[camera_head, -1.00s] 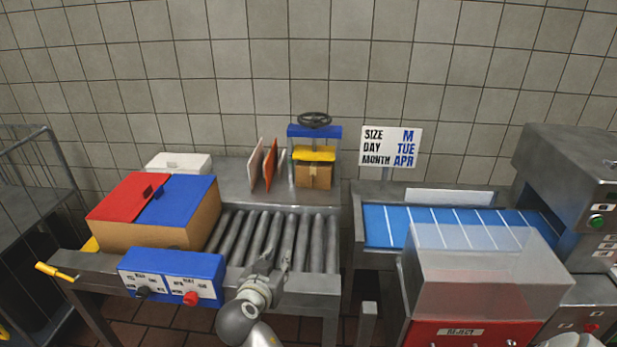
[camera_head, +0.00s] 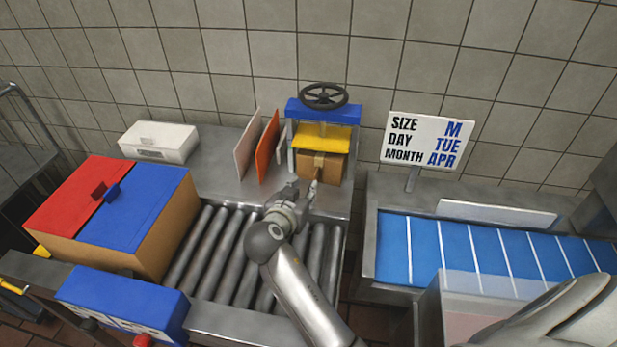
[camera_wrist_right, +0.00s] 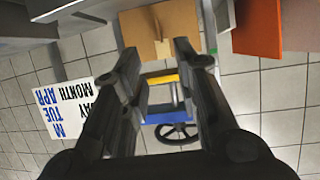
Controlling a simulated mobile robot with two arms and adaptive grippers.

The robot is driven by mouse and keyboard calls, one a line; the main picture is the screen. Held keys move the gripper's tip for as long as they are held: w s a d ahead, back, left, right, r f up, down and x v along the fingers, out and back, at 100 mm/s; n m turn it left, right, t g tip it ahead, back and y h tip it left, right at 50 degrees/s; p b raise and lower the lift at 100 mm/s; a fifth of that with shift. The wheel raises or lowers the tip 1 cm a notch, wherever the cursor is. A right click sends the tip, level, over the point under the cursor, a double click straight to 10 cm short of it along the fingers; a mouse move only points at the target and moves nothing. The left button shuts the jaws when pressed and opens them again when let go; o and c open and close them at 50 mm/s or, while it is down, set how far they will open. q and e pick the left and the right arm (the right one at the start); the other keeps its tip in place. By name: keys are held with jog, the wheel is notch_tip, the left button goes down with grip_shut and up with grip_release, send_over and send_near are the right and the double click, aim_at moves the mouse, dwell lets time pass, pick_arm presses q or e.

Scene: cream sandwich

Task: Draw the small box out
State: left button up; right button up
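The small brown cardboard box (camera_head: 311,164) stands under the yellow plate (camera_head: 322,138) of a blue press with a black handwheel (camera_head: 323,96), at the back of the roller table. It also shows in the right wrist view (camera_wrist_right: 178,20), with a small tan tab (camera_wrist_right: 163,48) on its near face. My right gripper (camera_head: 302,190) is just in front of the box, over the back end of the rollers. In the right wrist view its two fingers (camera_wrist_right: 157,55) are apart, with nothing held between them and the box beyond the tips. My left gripper is not in view.
Orange (camera_head: 267,146) and pale (camera_head: 247,145) upright panels stand left of the press. A large box with red and blue lids (camera_head: 140,208) sits left of the rollers (camera_head: 228,255). A white case (camera_head: 158,142) lies behind it. A sign (camera_head: 429,141) and blue conveyor (camera_head: 470,248) are right.

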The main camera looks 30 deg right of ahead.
aim_at(315, 176)
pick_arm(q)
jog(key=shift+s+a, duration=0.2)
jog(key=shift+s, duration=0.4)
pick_arm(e)
jog(key=shift+s+r, duration=0.1)
jog(key=shift+s, duration=0.05)
jog(key=p+x, duration=0.2)
jog(key=x, duration=0.7)
jog(key=shift+w, duration=0.25)
jog(key=shift+x, duration=0.8)
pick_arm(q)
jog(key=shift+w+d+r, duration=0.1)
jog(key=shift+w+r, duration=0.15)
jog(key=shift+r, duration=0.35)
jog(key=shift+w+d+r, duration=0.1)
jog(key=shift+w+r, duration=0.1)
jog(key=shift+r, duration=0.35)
pick_arm(e)
jog(key=shift+c, duration=0.4)
grip_shut()
